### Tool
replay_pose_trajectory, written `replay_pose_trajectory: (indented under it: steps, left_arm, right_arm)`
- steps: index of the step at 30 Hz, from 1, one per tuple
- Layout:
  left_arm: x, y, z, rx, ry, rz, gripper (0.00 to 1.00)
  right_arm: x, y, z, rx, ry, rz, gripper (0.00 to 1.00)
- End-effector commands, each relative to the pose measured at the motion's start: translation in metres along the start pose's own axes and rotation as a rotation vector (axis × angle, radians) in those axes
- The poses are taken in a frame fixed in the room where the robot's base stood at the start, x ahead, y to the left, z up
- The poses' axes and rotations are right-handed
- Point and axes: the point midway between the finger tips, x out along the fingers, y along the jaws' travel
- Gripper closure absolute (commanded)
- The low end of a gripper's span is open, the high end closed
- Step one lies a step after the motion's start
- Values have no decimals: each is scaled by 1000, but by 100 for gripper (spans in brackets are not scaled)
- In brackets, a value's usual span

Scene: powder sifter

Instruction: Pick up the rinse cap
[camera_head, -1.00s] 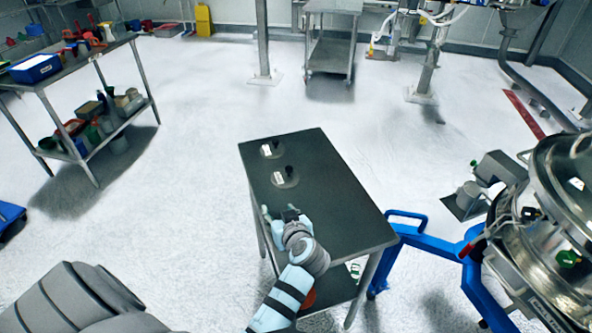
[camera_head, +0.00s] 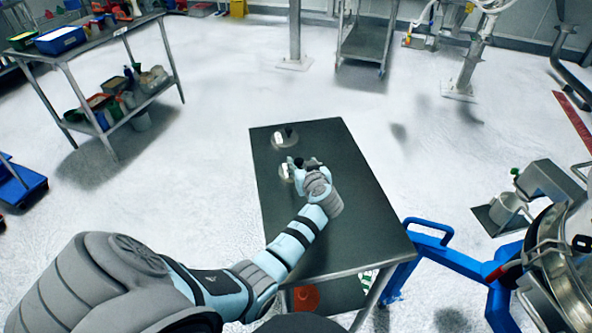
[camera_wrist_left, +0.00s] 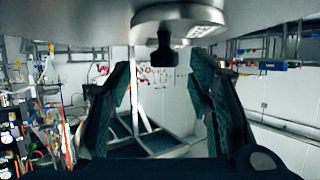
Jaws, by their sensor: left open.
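Two round metal caps, each with a dark knob and a white label, lie on the dark tabletop (camera_head: 345,210) in the head view. The far cap (camera_head: 278,144) is in plain sight. The near cap (camera_head: 286,177) is partly hidden by my left gripper (camera_head: 297,166). I cannot read which one is the rinse cap. In the left wrist view, a metal cap (camera_wrist_left: 195,16) fills the top, and its dark knob (camera_wrist_left: 161,55) shows between the open fingers of my left gripper (camera_wrist_left: 163,68). No finger visibly touches the knob. My right gripper is not in view.
A blue frame (camera_head: 455,255) and a steel vessel (camera_head: 560,262) stand right of the table. An orange item (camera_head: 306,298) is on its lower shelf. A loaded steel bench (camera_head: 110,45) stands at the far left. The floor between is clear.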

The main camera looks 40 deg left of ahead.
Motion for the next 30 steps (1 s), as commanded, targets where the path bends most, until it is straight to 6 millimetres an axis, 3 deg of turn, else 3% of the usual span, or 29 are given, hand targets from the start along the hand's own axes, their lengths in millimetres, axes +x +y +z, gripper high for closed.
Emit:
replay_pose_trajectory:
  steps: [1, 4, 11, 20, 30]
  left_arm:
    - [13, -2, 10, 0, 2, -1, 53]
    - [27, -2, 8, -1, 0, 0, 53]
    - [28, -2, 4, -1, -1, 0, 53]
    - [28, -3, 4, -1, -1, 0, 100]
    - [26, -3, 0, -2, 0, 0, 100]
  right_arm:
    - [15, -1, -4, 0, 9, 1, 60]
    - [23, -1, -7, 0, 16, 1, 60]
    - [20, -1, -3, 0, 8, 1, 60]
    - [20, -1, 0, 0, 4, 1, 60]
    - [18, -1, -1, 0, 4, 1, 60]
